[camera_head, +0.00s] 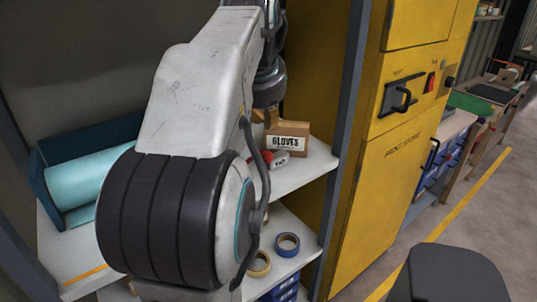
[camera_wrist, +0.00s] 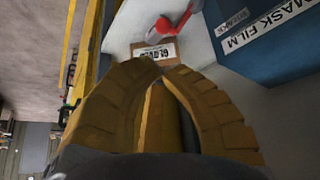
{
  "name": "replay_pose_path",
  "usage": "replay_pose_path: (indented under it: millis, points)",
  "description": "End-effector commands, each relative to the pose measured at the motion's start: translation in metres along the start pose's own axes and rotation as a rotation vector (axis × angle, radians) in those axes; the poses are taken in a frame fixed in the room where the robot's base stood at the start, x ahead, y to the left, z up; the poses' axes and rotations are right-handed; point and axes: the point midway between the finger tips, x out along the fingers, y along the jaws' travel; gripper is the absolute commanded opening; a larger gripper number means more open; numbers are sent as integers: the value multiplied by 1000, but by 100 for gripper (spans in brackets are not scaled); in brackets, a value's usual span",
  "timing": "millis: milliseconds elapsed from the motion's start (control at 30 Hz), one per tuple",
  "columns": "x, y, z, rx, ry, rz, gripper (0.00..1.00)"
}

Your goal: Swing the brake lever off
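A black lever-like handle (camera_head: 399,98) sits on a dark plate on the front of the yellow cabinet (camera_head: 375,190), at the upper right in the head view. It looks like the brake lever, but its small label is too blurred to read. My gripper (camera_wrist: 164,74) has two ribbed yellow fingers, whose tips come together in the wrist view with nothing visible held between them.
A red switch (camera_head: 430,82) is beside the lever. A workbench (camera_head: 490,110) stands farther right. Floor before the cabinet looks clear.

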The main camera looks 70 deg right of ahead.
Motion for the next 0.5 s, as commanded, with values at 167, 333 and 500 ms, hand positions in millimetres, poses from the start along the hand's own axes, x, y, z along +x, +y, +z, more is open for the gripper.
replay_pose_path:
  millis: [167, 333, 500]
  points:
    - [0, 0, 5, 343, -22, 2, 0]
    - [0, -1, 7, 594, -31, 7, 0]
    - [0, -1, 8, 746, -32, 9, 0]
